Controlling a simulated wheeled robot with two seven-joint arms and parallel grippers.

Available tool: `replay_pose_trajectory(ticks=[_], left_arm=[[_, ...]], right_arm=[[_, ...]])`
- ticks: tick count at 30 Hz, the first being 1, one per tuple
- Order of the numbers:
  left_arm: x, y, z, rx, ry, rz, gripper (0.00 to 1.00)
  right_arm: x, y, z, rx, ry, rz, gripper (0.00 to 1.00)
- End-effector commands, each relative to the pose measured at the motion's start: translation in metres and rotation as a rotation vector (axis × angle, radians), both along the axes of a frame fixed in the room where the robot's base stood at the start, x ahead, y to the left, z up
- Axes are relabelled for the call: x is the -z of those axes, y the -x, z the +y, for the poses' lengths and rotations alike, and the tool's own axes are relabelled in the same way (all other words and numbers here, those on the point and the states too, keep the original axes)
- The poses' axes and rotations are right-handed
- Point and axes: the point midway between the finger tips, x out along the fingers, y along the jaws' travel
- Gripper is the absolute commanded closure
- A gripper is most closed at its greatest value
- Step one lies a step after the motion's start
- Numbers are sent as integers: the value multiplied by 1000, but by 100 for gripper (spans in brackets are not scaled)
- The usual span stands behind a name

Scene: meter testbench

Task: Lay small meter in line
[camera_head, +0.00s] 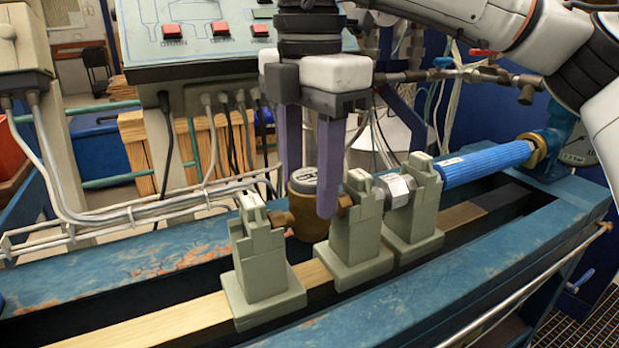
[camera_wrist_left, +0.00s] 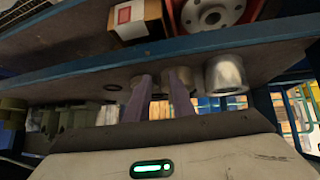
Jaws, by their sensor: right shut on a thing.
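The small meter (camera_head: 304,213) is a brown, brass-coloured body with a round grey lid. It is upright between two grey-green supports, the left support (camera_head: 260,255) and the middle support (camera_head: 358,235), at the height of their tops. My right gripper (camera_head: 316,195) points down with its purple fingers around the meter and is shut on it. The near finger hides part of the meter, so I cannot tell whether its ends touch the supports. My left gripper (camera_wrist_left: 164,78) shows only in the left wrist view, with its two fingers apart and nothing between them.
A right-hand support (camera_head: 414,210) carries a silver fitting (camera_head: 396,190). A blue pipe (camera_head: 487,163) runs on to the right. The blue bench frame (camera_head: 130,262) surrounds the rail. In the left wrist view, a shelf (camera_wrist_left: 70,62) holds a box (camera_wrist_left: 135,20); a metal cylinder (camera_wrist_left: 225,75) is near.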

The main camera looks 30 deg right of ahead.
Motion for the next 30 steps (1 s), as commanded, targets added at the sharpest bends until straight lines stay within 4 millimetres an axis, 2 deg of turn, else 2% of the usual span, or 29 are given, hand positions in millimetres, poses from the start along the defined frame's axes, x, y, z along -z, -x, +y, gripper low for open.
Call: replay_pose_trajectory(ticks=[14, 15, 18, 30], left_arm=[[4, 1, 0, -1, 0, 2, 78], [4, 2, 0, 0, 0, 3, 78], [5, 3, 0, 0, 0, 7, 78], [7, 6, -1, -1, 5, 15, 78]], right_arm=[[3, 0, 0, 0, -1, -2, 94], [3, 0, 0, 0, -1, -2, 51], [3, 0, 0, 0, 0, -1, 36], [4, 0, 0, 0, 1, 1, 36]])
